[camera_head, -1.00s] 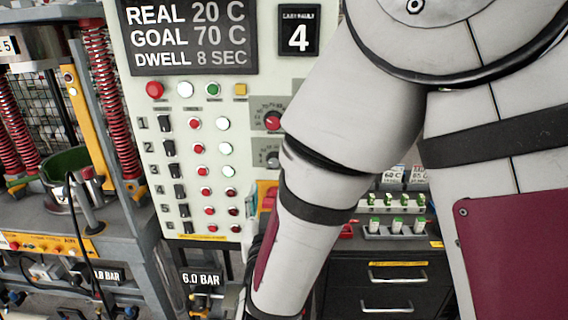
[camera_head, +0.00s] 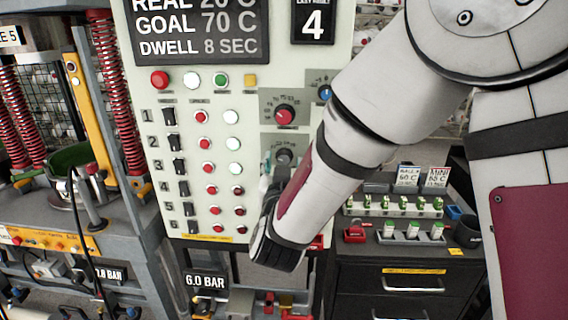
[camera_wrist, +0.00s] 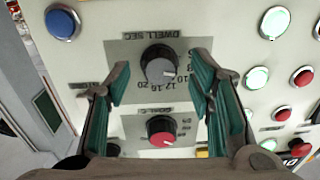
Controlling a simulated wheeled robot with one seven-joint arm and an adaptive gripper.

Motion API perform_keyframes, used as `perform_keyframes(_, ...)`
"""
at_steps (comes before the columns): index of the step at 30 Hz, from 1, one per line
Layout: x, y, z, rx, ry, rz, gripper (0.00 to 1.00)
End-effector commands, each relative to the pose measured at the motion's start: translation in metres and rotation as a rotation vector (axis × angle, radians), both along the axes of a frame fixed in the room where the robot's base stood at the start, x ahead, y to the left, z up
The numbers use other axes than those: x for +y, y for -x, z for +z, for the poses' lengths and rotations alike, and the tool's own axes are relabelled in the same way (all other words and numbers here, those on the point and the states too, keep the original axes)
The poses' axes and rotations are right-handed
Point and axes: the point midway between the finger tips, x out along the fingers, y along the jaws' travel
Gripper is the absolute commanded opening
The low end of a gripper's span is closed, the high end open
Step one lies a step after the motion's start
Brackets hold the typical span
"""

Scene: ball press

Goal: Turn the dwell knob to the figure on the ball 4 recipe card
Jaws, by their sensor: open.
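The dwell knob (camera_wrist: 159,64) is grey and black, on a grey plate marked DWELL SEC; its pale pointer mark faces lower right in the wrist view. My gripper (camera_wrist: 161,62) is open, its green-padded fingers on either side of this knob; contact is not visible. In the head view the dwell knob (camera_head: 284,156) shows just above my gripper (camera_head: 268,172), which is partly hidden by my arm. The display (camera_head: 197,28) reads GOAL 70 C and DWELL 8 SEC. Small recipe cards (camera_head: 409,177) stand on the cabinet at right; their dwell figures are too small to read.
The red goal knob (camera_wrist: 161,131) sits close to the dwell knob. A blue button (camera_wrist: 62,22) and lit round buttons (camera_wrist: 257,78) are nearby on the panel. A cabinet (camera_head: 355,270) with trays of green-topped items stands right of the panel; a press (camera_head: 90,130) stands left.

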Motion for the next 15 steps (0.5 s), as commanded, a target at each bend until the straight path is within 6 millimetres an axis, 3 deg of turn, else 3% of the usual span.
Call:
perform_keyframes(12,0.0001,-0.0089,0.0003,-0.001,0.000,0.001,0.49)
perform_keyframes(15,0.0001,-0.0088,0.0002,-0.001,0.000,0.001,0.28)
